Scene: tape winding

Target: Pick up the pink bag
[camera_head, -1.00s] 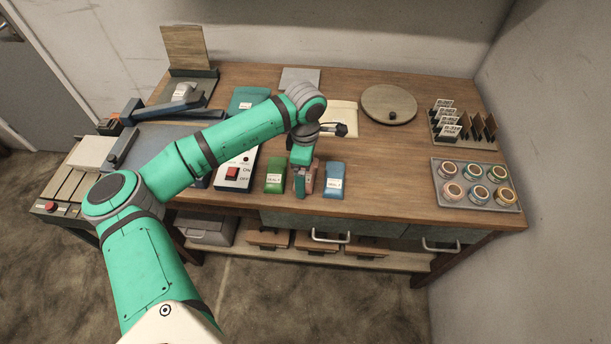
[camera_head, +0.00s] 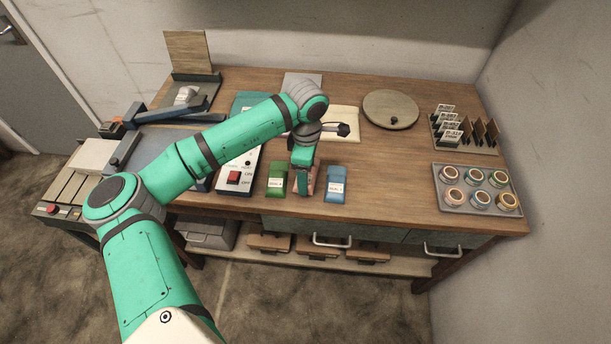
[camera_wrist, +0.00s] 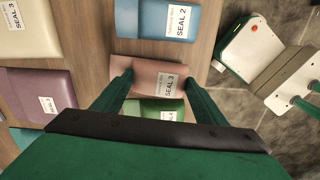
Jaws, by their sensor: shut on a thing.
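The pink bag (camera_wrist: 148,73) carries a white label reading SEAL 3. In the wrist view it lies between the two green fingers of my gripper (camera_wrist: 159,78), which is shut on it. In the head view my gripper (camera_head: 303,181) points down between the green bag and the blue bag and covers much of the pink bag. I cannot tell whether the pink bag touches the table.
The blue bag (camera_head: 337,184) is close on the right and the green bag (camera_head: 277,181) close on the left. A switch box (camera_head: 236,179) stands beyond the green bag. A tray of tape rolls (camera_head: 438,204) is at the right. The tabletop between is free.

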